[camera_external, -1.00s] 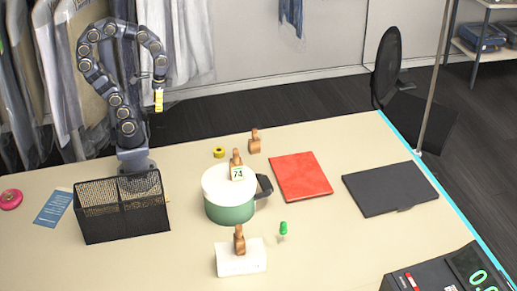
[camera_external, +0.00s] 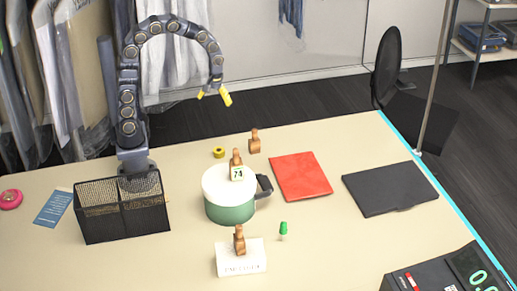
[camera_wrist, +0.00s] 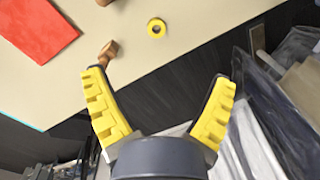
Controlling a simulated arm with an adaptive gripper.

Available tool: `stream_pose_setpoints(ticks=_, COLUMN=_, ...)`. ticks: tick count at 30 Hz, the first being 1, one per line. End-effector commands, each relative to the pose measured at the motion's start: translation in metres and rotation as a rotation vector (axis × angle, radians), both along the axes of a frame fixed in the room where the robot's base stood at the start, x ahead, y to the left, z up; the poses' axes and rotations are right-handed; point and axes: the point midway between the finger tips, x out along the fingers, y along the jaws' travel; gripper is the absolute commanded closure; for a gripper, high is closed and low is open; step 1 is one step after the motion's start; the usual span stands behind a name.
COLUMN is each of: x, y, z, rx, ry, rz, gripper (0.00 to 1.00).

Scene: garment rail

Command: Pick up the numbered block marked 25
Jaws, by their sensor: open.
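My gripper (camera_external: 214,98) is open and empty, raised beyond the far table edge. Its yellow fingers are spread in the wrist view (camera_wrist: 160,82).
The green pot (camera_external: 229,211) stands mid-table, beside a black mesh basket (camera_external: 124,222). A yellow tape ring (camera_external: 219,152), red folder (camera_external: 300,176), dark laptop-like slab (camera_external: 390,189) and green-topped piece (camera_external: 283,230) lie around. A scale (camera_external: 440,275) is front right.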

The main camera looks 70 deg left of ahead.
Motion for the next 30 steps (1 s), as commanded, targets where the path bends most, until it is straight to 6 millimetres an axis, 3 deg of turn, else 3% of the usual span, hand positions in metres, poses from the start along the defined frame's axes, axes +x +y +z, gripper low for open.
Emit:
stream_pose_setpoints(ticks=6, x=0.081, y=0.012, z=-0.059, rx=0.027, ry=-0.029, rz=0.4, gripper=0.14)
stream_pose_setpoints(ticks=13, x=0.136, y=0.021, z=-0.12, rx=0.035, ry=-0.058, rz=0.741, gripper=0.14)
stream_pose_setpoints(ticks=18, x=0.151, y=0.023, z=-0.142, rx=0.033, ry=-0.068, rz=0.858, gripper=0.14)
stream_pose_setpoints(ticks=30, x=0.153, y=0.022, z=-0.178, rx=0.032, ry=-0.07, rz=0.875, gripper=0.14)
